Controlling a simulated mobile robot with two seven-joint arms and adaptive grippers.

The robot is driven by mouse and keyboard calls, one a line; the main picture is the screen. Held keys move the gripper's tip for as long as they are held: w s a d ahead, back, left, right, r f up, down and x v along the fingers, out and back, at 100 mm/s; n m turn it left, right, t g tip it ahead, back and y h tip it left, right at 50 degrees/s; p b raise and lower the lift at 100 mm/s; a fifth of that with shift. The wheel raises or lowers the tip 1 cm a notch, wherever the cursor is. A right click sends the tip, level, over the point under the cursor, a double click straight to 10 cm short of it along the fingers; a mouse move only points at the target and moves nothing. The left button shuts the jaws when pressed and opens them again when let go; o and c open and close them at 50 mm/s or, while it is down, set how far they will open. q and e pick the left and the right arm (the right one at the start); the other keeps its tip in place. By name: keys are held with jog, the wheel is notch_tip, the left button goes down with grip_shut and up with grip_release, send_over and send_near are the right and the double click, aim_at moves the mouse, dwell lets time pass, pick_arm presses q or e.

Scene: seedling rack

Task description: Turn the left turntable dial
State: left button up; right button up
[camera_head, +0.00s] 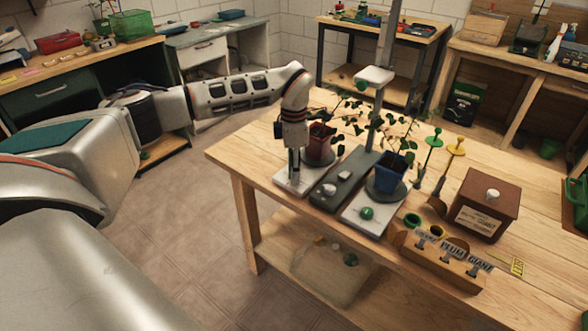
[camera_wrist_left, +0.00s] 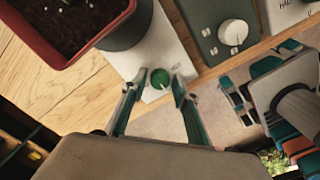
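The left turntable has a white base (camera_head: 288,184) carrying a red pot (camera_head: 320,140) with a plant. Its green dial (camera_wrist_left: 160,77) shows in the left wrist view, on the base near the table's front edge. My left gripper (camera_head: 293,173) points down over this base and hides the dial in the head view. In the left wrist view the gripper (camera_wrist_left: 159,84) is open, with one finger on each side of the dial and small gaps visible. Whether the fingertips reach the dial's height is unclear. My right gripper is not in view.
A grey box with a pale knob (camera_wrist_left: 233,33) stands right beside the left turntable. Beyond it is the right turntable with a blue pot (camera_head: 389,178) and green dial (camera_head: 366,213). A brown box (camera_head: 479,207) and a label holder (camera_head: 437,263) stand farther right. The table's left end is bare.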

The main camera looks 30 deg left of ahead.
pick_arm(q)
grip_shut()
